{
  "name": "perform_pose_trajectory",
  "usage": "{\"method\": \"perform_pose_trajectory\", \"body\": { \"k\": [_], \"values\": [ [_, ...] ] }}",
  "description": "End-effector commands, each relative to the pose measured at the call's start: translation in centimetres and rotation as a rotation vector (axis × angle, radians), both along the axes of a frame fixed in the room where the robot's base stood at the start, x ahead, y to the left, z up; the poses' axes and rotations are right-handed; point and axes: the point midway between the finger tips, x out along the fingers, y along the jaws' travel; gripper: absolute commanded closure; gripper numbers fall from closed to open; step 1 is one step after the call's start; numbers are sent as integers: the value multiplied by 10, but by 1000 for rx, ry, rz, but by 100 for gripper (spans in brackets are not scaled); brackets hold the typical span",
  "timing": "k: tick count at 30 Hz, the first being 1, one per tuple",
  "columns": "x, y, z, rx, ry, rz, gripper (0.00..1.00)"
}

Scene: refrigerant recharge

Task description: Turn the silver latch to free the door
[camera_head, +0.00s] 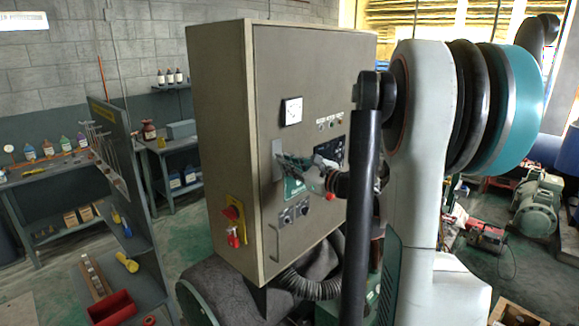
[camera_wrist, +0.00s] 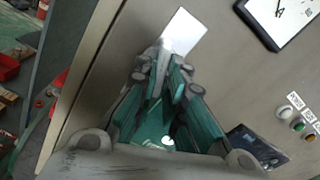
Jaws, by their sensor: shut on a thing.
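The silver latch (camera_head: 277,150) is on the left side of the grey cabinet door (camera_head: 265,95) in the head view. In the wrist view the latch (camera_wrist: 187,30) shows as a bright flat plate, tilted in the picture, just beyond my fingertips. My gripper (camera_head: 284,160) reaches in from the right, its green fingers pointing left. In the wrist view my gripper (camera_wrist: 169,62) is closed on the latch's near end, which the fingers hide. The cabinet door looks shut against its frame.
The door carries a gauge (camera_head: 291,111), push buttons and a lower handle (camera_head: 278,243). A red and yellow switch (camera_head: 233,221) is on the cabinet's left side. A grey rack with tools (camera_head: 125,180) stands to the left. A dark hose (camera_head: 310,287) runs below.

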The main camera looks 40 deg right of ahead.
Motion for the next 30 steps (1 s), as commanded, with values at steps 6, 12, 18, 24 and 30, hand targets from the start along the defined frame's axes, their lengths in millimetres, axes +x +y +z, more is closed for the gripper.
{"method": "perform_pose_trajectory", "body": {
  "k": [6,12,18,24,30],
  "values": [
    [0,-1,0,-104,-10,-1,100],
    [0,-1,0,-327,-28,-1,100],
    [0,-1,1,-392,-33,-1,100],
    [0,-1,1,-394,-33,-1,100],
    [0,-1,0,-569,-47,-2,100]
  ]
}}
